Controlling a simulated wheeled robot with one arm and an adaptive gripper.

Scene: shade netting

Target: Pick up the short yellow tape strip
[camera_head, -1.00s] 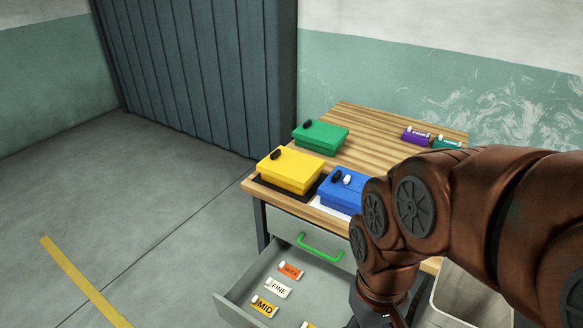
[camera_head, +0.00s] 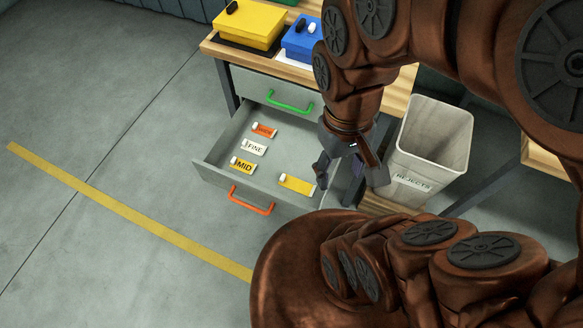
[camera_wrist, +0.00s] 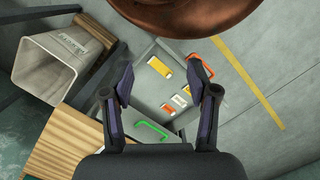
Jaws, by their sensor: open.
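A short yellow strip (camera_head: 298,184) with a white end lies in the right part of the open drawer (camera_head: 262,187). I see no lettering on it. Another yellow strip, marked MID (camera_head: 243,166), lies to its left, with a white FINE strip (camera_head: 254,148) and an orange strip (camera_head: 264,131) farther back. My gripper (camera_head: 350,180) is open and empty, above and right of the unlettered yellow strip in the head view. In the wrist view this strip (camera_wrist: 160,67) shows beyond and between my spread fingers (camera_wrist: 162,85), apart from them.
The drawer has an orange handle (camera_head: 251,200); a closed drawer with a green handle (camera_head: 289,103) is above it. A grey REJECTS bin (camera_head: 432,138) stands right of my gripper. Yellow (camera_head: 248,27) and blue (camera_head: 301,40) boxes sit on the bench. Floor is clear at left.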

